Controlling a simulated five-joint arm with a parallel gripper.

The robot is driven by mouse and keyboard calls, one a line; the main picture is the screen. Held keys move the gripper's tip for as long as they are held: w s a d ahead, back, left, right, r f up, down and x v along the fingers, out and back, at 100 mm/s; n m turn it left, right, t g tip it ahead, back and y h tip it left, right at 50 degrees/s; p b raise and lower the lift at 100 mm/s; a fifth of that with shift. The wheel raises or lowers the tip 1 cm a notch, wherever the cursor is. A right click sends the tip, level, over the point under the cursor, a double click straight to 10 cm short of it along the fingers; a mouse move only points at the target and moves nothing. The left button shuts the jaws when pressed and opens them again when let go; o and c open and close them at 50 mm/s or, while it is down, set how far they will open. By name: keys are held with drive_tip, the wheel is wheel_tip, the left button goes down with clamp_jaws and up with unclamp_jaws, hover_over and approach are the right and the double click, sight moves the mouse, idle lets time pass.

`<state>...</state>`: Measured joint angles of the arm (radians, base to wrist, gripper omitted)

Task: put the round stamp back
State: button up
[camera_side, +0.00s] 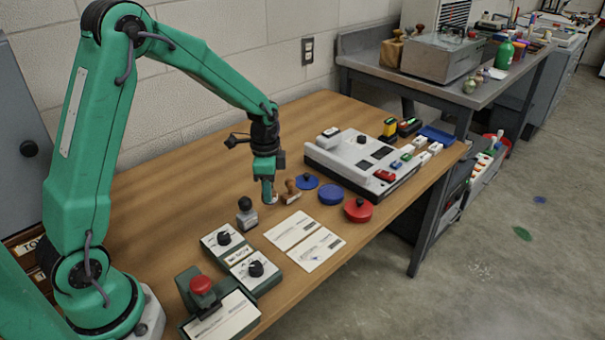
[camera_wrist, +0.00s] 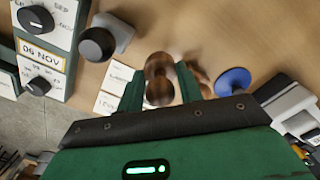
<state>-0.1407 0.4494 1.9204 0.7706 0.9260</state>
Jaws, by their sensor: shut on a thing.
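My gripper (camera_side: 268,192) points down over the wooden table and is shut on a stamp with a rounded wooden handle. In the wrist view, this round stamp (camera_wrist: 158,80) stands between the two fingers (camera_wrist: 160,88). In the side view, only a small pale part of it shows below the fingertips, so its base shape and any gap to the table are unclear. A second wooden-handled stamp (camera_side: 291,192) stands just to the right of my gripper. In the wrist view it is mostly hidden behind the right finger.
A black-knobbed stamp (camera_side: 246,214) stands to the left, near white cards (camera_side: 304,241). Dial boxes (camera_side: 224,240) are in front. The table's back left is clear.

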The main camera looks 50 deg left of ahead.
drive_tip(key=shift+f, duration=0.1)
drive_tip(key=shift+f, duration=1.9)
drive_tip(key=shift+f, duration=0.15)
drive_tip(key=o, duration=0.8)
drive_tip(key=shift+r, duration=0.2)
wheel_tip(320, 180, up, 11)
drive_tip(key=shift+r, duration=0.5)
